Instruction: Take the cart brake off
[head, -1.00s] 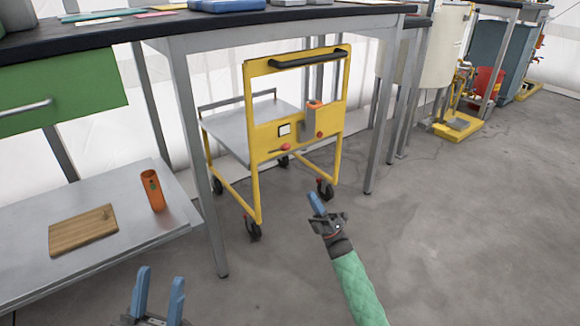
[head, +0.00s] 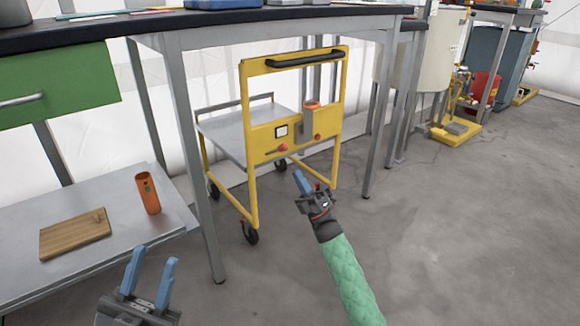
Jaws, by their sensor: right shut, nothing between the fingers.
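The yellow cart (head: 251,190) stands under the dark-topped table, with a black push handle (head: 306,59) across its top. On its front panel are a red knob on a short lever (head: 283,147), another red knob (head: 317,137), a small white square (head: 281,131) and a grey holder with an orange top (head: 312,104). I cannot tell which part is the brake. My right gripper (head: 299,180) is shut and empty, in front of the cart's lower right part and apart from the panel. My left gripper (head: 149,277) is open and empty at the lower left.
A table leg (head: 197,170) stands just left of the cart, another (head: 381,130) to its right. A low grey shelf (head: 100,245) at left holds a wooden board (head: 75,234) and an orange cylinder (head: 148,194). The floor (head: 440,230) at right is clear.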

